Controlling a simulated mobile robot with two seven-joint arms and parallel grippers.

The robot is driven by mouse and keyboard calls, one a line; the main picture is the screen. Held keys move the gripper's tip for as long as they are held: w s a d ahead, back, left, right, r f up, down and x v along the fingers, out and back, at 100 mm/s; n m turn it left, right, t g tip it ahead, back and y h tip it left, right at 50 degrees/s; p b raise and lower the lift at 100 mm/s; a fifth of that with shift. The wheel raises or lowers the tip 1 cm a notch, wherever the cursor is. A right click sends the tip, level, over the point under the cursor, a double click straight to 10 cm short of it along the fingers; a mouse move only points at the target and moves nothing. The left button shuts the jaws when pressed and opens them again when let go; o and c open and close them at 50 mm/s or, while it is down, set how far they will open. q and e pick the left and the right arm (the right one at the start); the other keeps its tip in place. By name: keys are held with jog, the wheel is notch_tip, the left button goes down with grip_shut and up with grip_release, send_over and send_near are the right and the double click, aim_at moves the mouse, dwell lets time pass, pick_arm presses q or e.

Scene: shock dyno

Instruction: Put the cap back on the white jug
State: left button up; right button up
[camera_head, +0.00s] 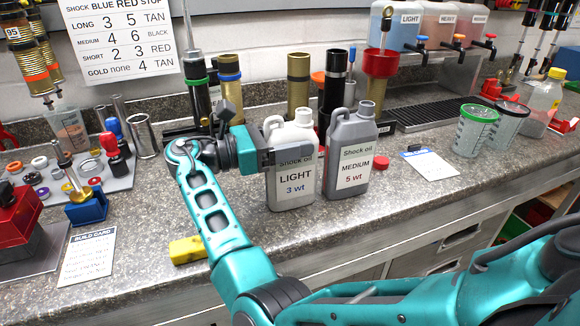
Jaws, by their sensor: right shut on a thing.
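The white jug (293,176), labelled "Shock oil LIGHT 3 wt", stands upright on the counter, left of a grey jug (352,155) labelled "MEDIUM 5 wt". The white jug's neck (303,118) is pale; I cannot tell whether it is open or capped. A small red cap (381,163) lies on the counter just right of the grey jug. My right gripper (268,157) is shut at the left side of the white jug, by its handle. The jug hides its fingertips. My left gripper is not in view.
A yellow block (188,250) lies near the counter's front edge. Dark and brass shock bodies (298,84) stand behind the jugs. A note card (429,164) lies to the right, with lidded cups (475,128) beyond. The counter in front of the jugs is clear.

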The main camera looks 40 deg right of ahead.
grip_shut()
dwell(0.3)
jog(key=shift+r, duration=0.25)
dwell(0.3)
jog(key=shift+r+p, duration=0.4)
jog(key=shift+r, duration=4.45)
